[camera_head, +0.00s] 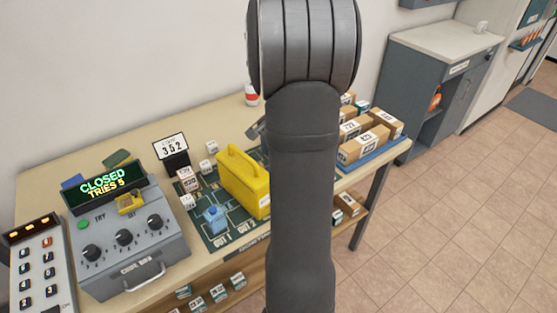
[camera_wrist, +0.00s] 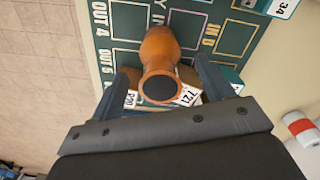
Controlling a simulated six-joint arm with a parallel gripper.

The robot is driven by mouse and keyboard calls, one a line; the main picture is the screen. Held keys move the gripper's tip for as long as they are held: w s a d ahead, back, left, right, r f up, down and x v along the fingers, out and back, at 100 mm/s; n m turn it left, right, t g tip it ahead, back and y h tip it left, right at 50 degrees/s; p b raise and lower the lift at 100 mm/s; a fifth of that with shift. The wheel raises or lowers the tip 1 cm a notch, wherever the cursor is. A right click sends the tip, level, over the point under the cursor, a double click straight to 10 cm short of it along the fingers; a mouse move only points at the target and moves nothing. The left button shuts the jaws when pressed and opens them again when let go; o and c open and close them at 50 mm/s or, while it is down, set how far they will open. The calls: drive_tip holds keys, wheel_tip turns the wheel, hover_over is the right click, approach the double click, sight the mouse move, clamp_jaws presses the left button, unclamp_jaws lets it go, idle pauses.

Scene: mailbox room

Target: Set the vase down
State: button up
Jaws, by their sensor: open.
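The orange-brown vase (camera_wrist: 158,47) shows in the wrist view, its dark round mouth facing the camera. It appears to stand on the dark green mat (camera_wrist: 236,38), between printed squares, though its base contact is hard to see. My gripper (camera_wrist: 163,68) is open, with one finger on each side of the vase. I cannot tell whether either finger touches it. In the head view my arm hides the vase and most of the gripper; the mat (camera_head: 239,228) shows in part.
Small numbered boxes (camera_wrist: 187,97) sit close to the vase. A red-and-white can (camera_wrist: 302,128) stands off the mat.

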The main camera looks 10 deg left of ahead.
wheel_tip(320, 180, up, 7)
drive_tip(key=shift+f, duration=0.1)
drive_tip(key=shift+r, duration=0.4)
drive_tip(key=shift+c, duration=0.2)
drive_tip(key=shift+r, duration=0.3)
drive_tip(key=c, duration=0.3)
drive_tip(key=shift+d, duration=0.1)
